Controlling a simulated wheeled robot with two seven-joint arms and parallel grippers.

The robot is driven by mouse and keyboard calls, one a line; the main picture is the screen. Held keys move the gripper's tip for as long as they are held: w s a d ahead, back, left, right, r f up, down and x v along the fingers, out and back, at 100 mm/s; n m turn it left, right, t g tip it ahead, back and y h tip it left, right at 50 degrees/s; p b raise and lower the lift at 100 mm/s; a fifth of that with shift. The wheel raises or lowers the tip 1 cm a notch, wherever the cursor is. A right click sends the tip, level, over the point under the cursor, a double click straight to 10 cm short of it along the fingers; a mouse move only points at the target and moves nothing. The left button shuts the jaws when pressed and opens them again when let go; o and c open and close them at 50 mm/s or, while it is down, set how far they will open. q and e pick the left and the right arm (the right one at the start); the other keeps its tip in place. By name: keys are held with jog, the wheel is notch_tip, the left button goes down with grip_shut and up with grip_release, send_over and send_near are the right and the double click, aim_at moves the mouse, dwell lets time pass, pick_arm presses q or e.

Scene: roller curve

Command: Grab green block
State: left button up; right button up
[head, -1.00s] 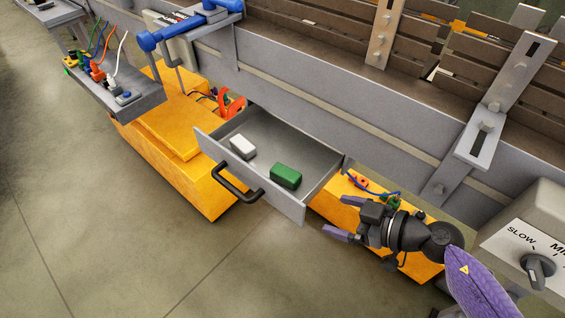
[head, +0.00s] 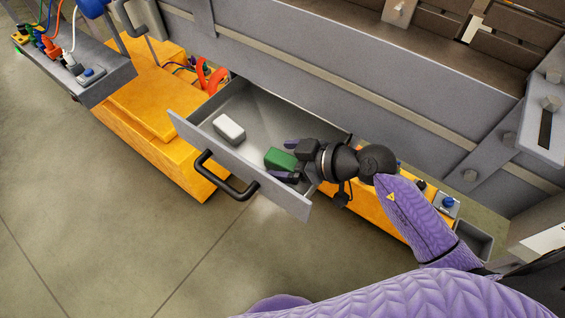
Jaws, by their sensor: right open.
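The green block (head: 280,159) lies in the open grey drawer (head: 240,165), towards its right end. My right gripper (head: 287,160) reaches in from the right, with one purple finger on the far side of the block and one on the near side. The fingers are open around the block's right part. I cannot tell whether either finger touches it. A white block (head: 229,128) lies in the drawer to the left of the green one. My left gripper is not in view.
The drawer's front panel with a black handle (head: 226,177) faces the open floor. Yellow boxes (head: 160,130) stand left and right of the drawer. A grey conveyor frame (head: 330,75) runs behind. A tray with cables (head: 95,75) sits at upper left.

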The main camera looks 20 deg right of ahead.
grip_shut()
dwell(0.3)
